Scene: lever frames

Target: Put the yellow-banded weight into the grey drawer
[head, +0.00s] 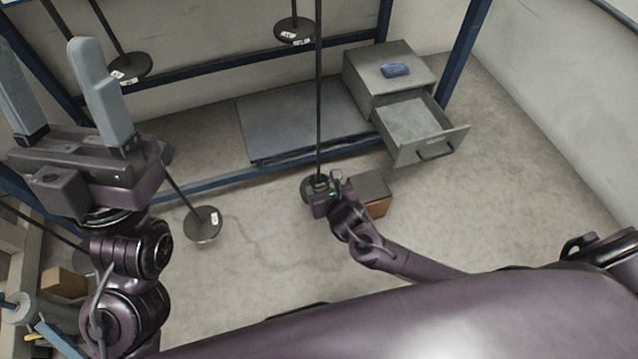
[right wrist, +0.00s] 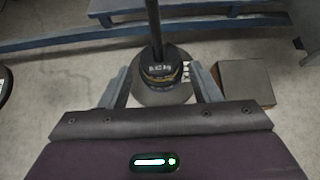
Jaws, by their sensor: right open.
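The yellow-banded weight is a dark round disc with a collar on a thin upright rod. In the head view the weight (head: 309,190) is low in the middle, partly covered by my right gripper (head: 322,188). In the right wrist view the yellow band on the weight (right wrist: 162,84) shows between the two fingers of my right gripper (right wrist: 162,72), which is open around it. The grey drawer (head: 408,118) is pulled out of its grey cabinet (head: 362,85) and looks empty. My left gripper (head: 48,62) is open and empty at upper left, far from the weight.
A brown box (head: 376,207) stands right beside my right gripper; it also shows in the right wrist view (right wrist: 245,83). Other dark discs on rods (head: 202,226) are around the blue frame (head: 225,180). A blue object (head: 396,70) lies on the cabinet.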

